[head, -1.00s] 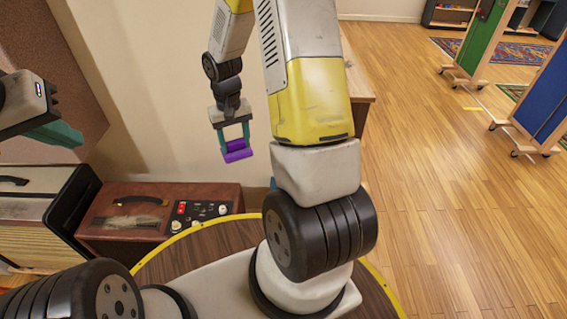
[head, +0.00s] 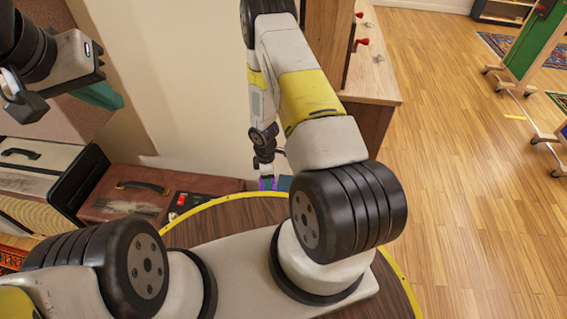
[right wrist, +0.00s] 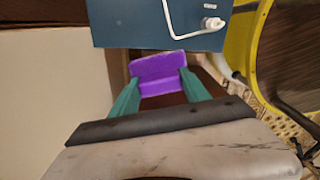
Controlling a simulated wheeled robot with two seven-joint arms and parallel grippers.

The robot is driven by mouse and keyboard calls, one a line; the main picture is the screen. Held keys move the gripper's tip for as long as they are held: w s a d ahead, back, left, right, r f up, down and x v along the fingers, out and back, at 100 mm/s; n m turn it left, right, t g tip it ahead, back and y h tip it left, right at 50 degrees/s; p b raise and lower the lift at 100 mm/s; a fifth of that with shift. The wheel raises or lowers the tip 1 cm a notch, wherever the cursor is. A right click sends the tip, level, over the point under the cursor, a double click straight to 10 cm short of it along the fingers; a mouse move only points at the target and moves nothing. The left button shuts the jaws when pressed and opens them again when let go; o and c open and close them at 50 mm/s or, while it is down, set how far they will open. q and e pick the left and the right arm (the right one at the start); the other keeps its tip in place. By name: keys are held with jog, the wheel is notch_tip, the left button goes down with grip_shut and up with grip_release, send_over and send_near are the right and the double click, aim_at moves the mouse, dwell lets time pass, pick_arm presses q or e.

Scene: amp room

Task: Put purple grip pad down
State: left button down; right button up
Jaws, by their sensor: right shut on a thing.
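The purple grip pad (right wrist: 160,73) is between the two teal fingers of my right gripper (right wrist: 158,92), which is shut on it.
A brown case (head: 130,190) with a handle and a cream amp (head: 40,175) stand at the left. A wooden cabinet (head: 372,70) with red knobs is right of my right arm. Green (head: 530,45) wheeled boards stand far right. The wooden floor between is clear.

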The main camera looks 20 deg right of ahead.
jog(key=s+f+n, duration=0.5)
jog(key=f+n, duration=0.1)
jog(key=f, duration=0.3)
jog(key=w+d, duration=0.3)
jog(key=d, duration=0.1)
jog(key=w+d+f, duration=0.1)
jog(key=w+d, duration=0.2)
jog(key=d, duration=0.1)
jog(key=w+d, duration=0.3)
jog(key=d, duration=0.1)
jog(key=shift+f, duration=0.15)
jog(key=shift+w+d+f, duration=0.1)
jog(key=shift+d+f, duration=0.05)
jog(key=shift+f, duration=0.75)
jog(key=shift+w+d+f, duration=0.1)
jog(key=shift+d+f, duration=0.05)
jog(key=shift+f, duration=0.75)
jog(key=o, duration=1.2)
jog(key=shift+f, duration=0.1)
